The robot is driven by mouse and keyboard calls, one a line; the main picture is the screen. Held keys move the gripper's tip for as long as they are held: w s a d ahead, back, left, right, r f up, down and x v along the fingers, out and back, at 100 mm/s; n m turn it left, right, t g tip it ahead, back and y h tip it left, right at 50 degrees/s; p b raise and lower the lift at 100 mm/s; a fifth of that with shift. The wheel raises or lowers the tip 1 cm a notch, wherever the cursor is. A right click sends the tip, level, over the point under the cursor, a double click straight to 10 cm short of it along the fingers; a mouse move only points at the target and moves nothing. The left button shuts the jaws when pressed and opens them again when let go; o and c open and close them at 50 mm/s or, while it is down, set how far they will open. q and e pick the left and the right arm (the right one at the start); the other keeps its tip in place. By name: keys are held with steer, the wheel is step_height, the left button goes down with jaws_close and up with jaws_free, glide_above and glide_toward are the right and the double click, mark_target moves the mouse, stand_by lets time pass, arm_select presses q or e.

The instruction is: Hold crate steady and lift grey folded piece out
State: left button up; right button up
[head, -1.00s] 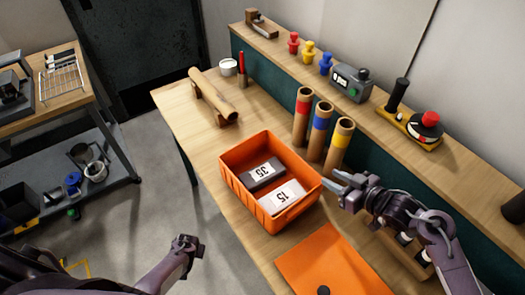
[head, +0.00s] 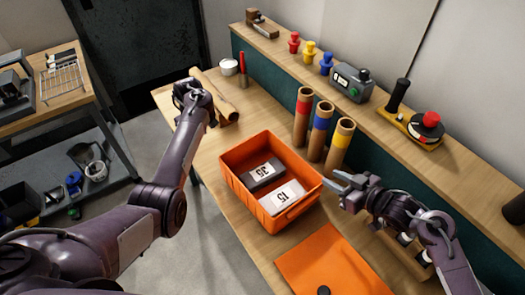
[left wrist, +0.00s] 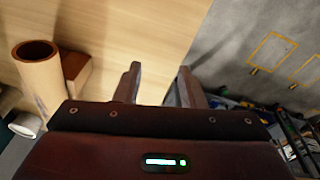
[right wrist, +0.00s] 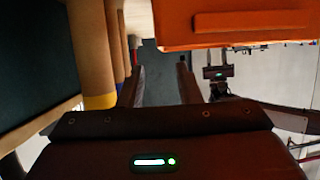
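The orange crate (head: 240,185) stands on the wooden bench. Inside it lie a dark grey folded piece (head: 262,174) labelled 35 and a lighter grey folded piece (head: 282,198) labelled 15. My right gripper (head: 337,180) is beside the crate's right end, its fingers apart and empty; the right wrist view also shows the crate's orange wall (right wrist: 240,22) past the fingers. My left gripper (head: 187,88) is raised near the bench's far left edge, by the cardboard tube; in the left wrist view its fingers (left wrist: 158,85) are apart with nothing between them.
Cardboard tubes with red, blue and yellow bands (head: 320,130) stand behind the crate. An orange mat (head: 325,265) lies in front. A shelf with tools (head: 375,110) runs along the wall.

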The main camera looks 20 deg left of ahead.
mark_target(313, 169)
arm_select(q)
steer(key=s+d+r, duration=0.1)
steer(key=s+d, duration=0.1)
steer(key=d, duration=0.9)
steer(key=s+d+r+g+h, duration=0.1)
steer(key=s+d, duration=0.1)
steer(key=d, duration=1)
steer(key=shift+d+r+m, duration=0.2)
steer(key=shift+r+m, duration=0.15)
steer(key=shift+m, duration=0.05)
arm_select(e)
steer(key=x, duration=0.7)
steer(key=shift+w+a+f, duration=0.2)
steer(key=shift+a, duration=0.15)
arm_select(q)
steer(key=shift+s, duration=0.1)
arm_select(e)
steer(key=shift+c, duration=0.4)
jaws_close()
arm_select(q)
steer(key=shift+o, duration=0.2)
